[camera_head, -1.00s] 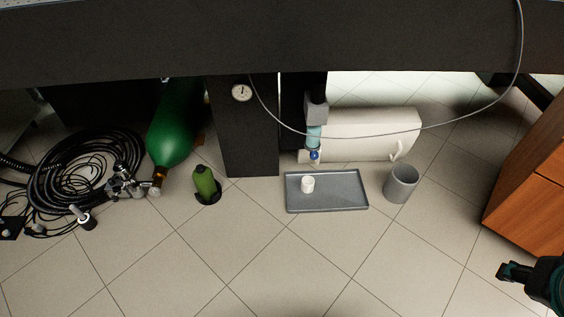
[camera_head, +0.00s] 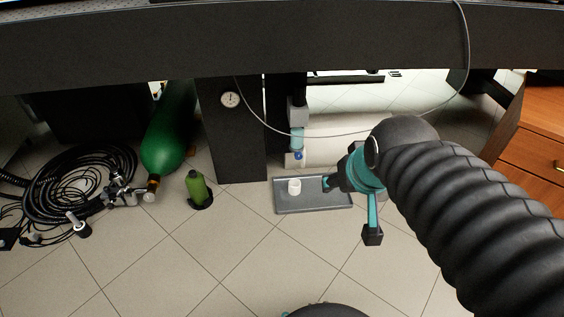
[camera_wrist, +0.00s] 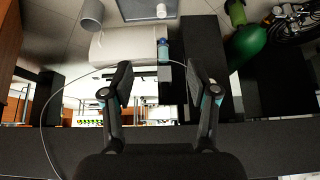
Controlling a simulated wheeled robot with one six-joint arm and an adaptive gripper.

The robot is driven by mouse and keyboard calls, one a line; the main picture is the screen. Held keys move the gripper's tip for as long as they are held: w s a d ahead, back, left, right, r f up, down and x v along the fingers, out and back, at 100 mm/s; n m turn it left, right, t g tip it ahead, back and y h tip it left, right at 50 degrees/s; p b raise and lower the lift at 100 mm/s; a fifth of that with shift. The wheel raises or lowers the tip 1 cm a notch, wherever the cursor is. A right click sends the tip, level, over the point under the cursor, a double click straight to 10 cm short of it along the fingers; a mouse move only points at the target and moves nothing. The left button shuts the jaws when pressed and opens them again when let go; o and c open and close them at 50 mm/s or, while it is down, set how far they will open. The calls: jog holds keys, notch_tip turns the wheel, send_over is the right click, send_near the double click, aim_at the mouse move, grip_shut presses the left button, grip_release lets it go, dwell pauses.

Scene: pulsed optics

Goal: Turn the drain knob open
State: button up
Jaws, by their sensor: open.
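The drain knob (camera_head: 298,155) is a small blue knob at the bottom of a clear blue-tinted bowl (camera_head: 297,138) under a grey block (camera_head: 297,113), hung beside the dark column. In the wrist view, which is upside down, the bowl (camera_wrist: 163,52) shows between and beyond my fingers; how the knob is turned cannot be told. My gripper (camera_head: 350,210) is open and empty, to the right of and below the knob in the head view, apart from it. It also shows in the wrist view (camera_wrist: 160,76) with both fingers spread.
A grey tray (camera_head: 318,206) with a white cup (camera_head: 294,187) lies below the knob. A cable (camera_head: 350,132) loops across. A green cylinder (camera_head: 170,130) and green bottle (camera_head: 197,187) are left. A grey bin (camera_wrist: 92,14) shows in the wrist view.

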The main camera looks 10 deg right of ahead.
aim_at(299, 158)
jog(key=w+f+t+b, duration=0.2)
jog(key=w+f, duration=0.3)
jog(key=w, duration=0.4)
jog(key=w+f+m+t+b, duration=0.15)
jog(key=w+f, duration=0.35)
jog(key=w, duration=0.5)
jog(key=w+f+t+b, duration=0.1)
jog(key=w+f+t, duration=0.1)
jog(key=w+f, duration=0.5)
jog(key=w+f+m+t+b, duration=0.1)
jog(key=w+f+t+b, duration=0.2)
jog(key=f, duration=0.8)
jog(key=w+f+t+b, duration=0.1)
jog(key=w+f+t, duration=0.3)
jog(key=f, duration=0.6)
jog(key=shift+g, duration=0.45)
jog(key=w+b, duration=0.1)
jog(key=w, duration=1.3)
jog(key=shift+w+f, duration=0.1)
grip_shut()
